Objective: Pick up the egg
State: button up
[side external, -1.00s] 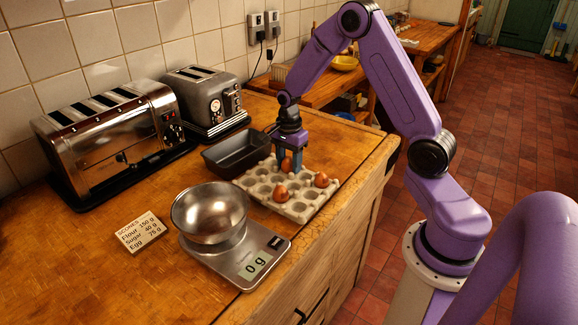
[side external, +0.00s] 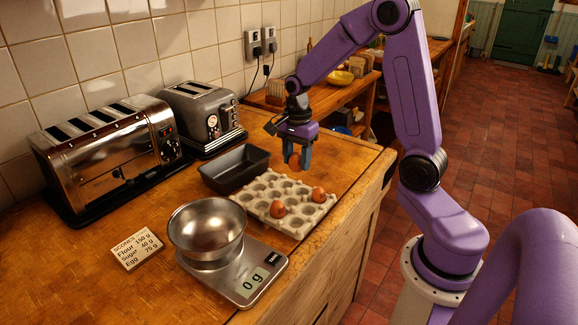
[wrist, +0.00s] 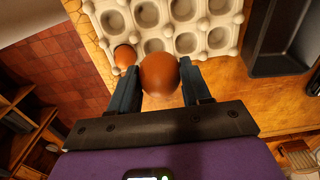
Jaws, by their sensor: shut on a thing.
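My gripper (side external: 296,155) is shut on a brown egg (side external: 294,161) and holds it in the air above the back of the egg tray. In the wrist view the held egg (wrist: 159,76) sits between the two blue fingers. The grey egg tray (side external: 262,209) lies on the wooden counter with many empty cups. Two other brown eggs stay in it, one near the front (side external: 278,209) and one at the right edge (side external: 318,195). One tray egg (wrist: 125,56) shows beside the left finger in the wrist view.
A scale (side external: 263,287) reading 0 g with a steel bowl (side external: 206,228) stands in front of the tray. A dark loaf tin (side external: 234,170) is left of the tray. Two toasters (side external: 110,151) stand along the wall. A note card (side external: 137,250) lies at the left.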

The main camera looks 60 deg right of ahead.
jog(key=s+a+r, duration=0.2)
jog(key=s+r, duration=0.2)
jog(key=s, duration=0.5)
jog(key=w+a+r, duration=0.2)
jog(key=w+a, duration=0.1)
jog(key=a, duration=0.4)
jog(key=w+a+r, duration=0.3)
jog(key=w+a, duration=0.1)
jog(key=a, duration=0.2)
jog(key=w+a+f, duration=0.1)
jog(key=w+a, duration=0.2)
jog(key=a, duration=0.3)
jog(key=w+a+f, duration=0.2)
jog(key=w+a, duration=0.1)
jog(key=a, duration=0.4)
jog(key=shift+w+f, duration=0.3)
jog(key=shift+f, duration=3.5)
jog(key=shift+f, duration=1.35)
